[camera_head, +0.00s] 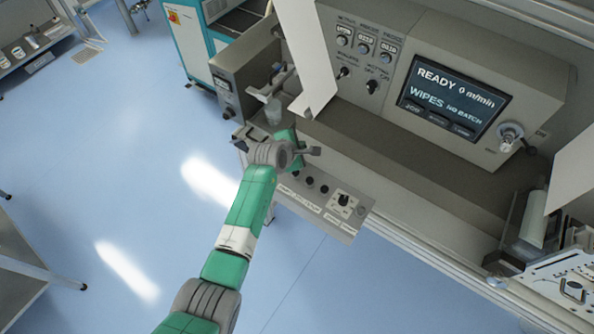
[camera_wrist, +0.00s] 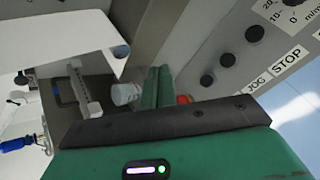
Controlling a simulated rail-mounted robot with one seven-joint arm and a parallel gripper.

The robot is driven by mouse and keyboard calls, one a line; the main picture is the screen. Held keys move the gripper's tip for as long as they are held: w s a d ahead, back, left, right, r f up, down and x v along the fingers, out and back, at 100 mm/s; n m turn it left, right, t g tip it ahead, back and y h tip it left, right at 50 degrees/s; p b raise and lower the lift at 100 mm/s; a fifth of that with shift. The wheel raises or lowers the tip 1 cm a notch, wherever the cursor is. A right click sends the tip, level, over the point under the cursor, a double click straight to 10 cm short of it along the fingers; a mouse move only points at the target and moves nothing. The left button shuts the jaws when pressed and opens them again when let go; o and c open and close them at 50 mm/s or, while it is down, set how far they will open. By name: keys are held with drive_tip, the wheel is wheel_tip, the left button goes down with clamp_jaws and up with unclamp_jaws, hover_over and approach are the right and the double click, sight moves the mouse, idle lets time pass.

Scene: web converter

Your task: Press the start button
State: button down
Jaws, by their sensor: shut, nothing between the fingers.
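The low control panel (camera_head: 330,212) carries several round black buttons in a row and a dial. In the wrist view, black buttons (camera_wrist: 228,60) run along the panel, with a label reading STOP (camera_wrist: 290,58) and another reading JOG (camera_wrist: 255,85). No label reading START is legible. A red round part (camera_wrist: 184,99) shows just right of my fingers, partly hidden by my gripper. My gripper (camera_wrist: 158,72) is shut and empty, over the panel's left end. Whether the fingertips touch anything cannot be told. The arm hides part of the panel in the head view.
The display (camera_head: 453,97) reads READY, 0 m/min, WIPES, NO BATCH. A white web sheet (camera_head: 308,60) hangs close behind my gripper. A small translucent cup-like part (camera_wrist: 126,93) is left of the fingers. The blue floor (camera_head: 130,150) left of the machine is open.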

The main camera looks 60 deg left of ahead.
sight(294, 174)
drive_tip(key=s+f, duration=0.1)
drive_tip(key=s+a+f+n, duration=0.1)
drive_tip(key=shift+f, duration=0.35)
wheel_tip(294, 174, down, 9)
drive_tip(key=b, duration=0.8)
drive_tip(key=shift+r, duration=0.15)
idle(1.5)
drive_tip(key=shift+f+b, duration=0.3)
drive_tip(key=shift+f, duration=0.1)
